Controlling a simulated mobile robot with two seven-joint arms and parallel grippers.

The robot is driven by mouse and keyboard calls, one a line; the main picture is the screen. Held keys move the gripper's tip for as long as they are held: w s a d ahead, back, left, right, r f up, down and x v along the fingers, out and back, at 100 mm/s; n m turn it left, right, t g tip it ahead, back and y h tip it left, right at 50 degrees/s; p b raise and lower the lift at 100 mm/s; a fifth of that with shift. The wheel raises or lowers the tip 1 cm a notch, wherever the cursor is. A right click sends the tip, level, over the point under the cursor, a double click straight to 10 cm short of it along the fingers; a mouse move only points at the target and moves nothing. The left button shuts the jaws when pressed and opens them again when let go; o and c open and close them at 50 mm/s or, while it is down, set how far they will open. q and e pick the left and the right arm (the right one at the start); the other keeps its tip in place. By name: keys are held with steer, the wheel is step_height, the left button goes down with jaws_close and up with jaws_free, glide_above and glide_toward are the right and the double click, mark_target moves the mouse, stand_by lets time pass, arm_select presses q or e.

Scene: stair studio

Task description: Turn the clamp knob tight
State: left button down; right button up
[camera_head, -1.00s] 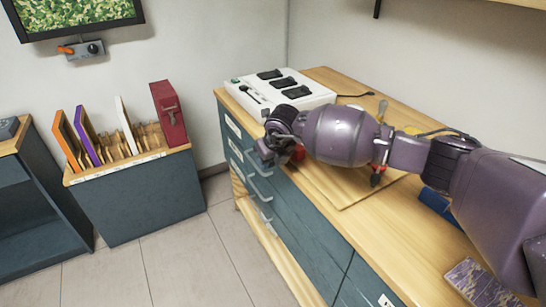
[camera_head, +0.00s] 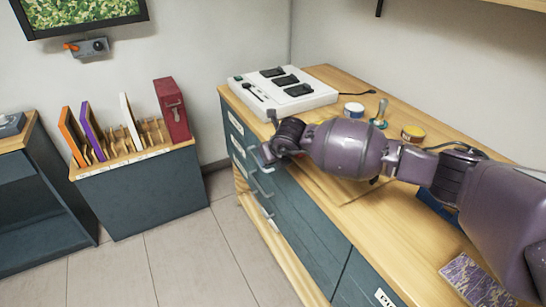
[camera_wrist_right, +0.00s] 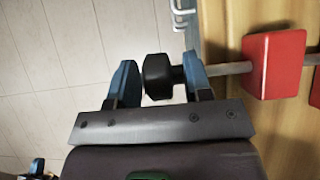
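The clamp shows in the right wrist view as red blocks (camera_wrist_right: 273,65) on a grey metal rod beside the wooden bench edge. Its black knob (camera_wrist_right: 157,76) is at the rod's end, past the edge. My right gripper (camera_wrist_right: 160,82) has its blue fingers apart, one on each side of the knob. A gap shows between the left finger and the knob; the right finger overlaps the rod side, and I cannot tell if it touches. In the head view my right gripper (camera_head: 263,154) is at the bench's front edge, and my arm hides the clamp. My left gripper is out of view.
The wooden bench top (camera_head: 420,225) holds a white device (camera_head: 283,92), a white-and-blue tin (camera_head: 353,112), a yellow tin (camera_head: 413,133) and a patterned block (camera_head: 475,280). Drawer handles (camera_head: 262,187) jut out below the edge. A rack cabinet (camera_head: 140,196) stands left, across open floor.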

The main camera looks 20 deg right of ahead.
steer(key=shift+o, duration=0.7)
steer(key=shift+s+a, duration=0.15)
steer(key=shift+a, duration=0.25)
steer(key=shift+d, duration=0.15)
steer(key=shift+s+d+r, duration=0.1)
steer(key=shift+d+r, duration=0.05)
steer(key=shift+r, duration=0.3)
steer(key=p+v, duration=0.2)
steer(key=v, duration=0.7)
steer(key=shift+s+r, duration=0.3)
steer(key=shift+s, duration=0.05)
steer(key=shift+w+r, duration=0.1)
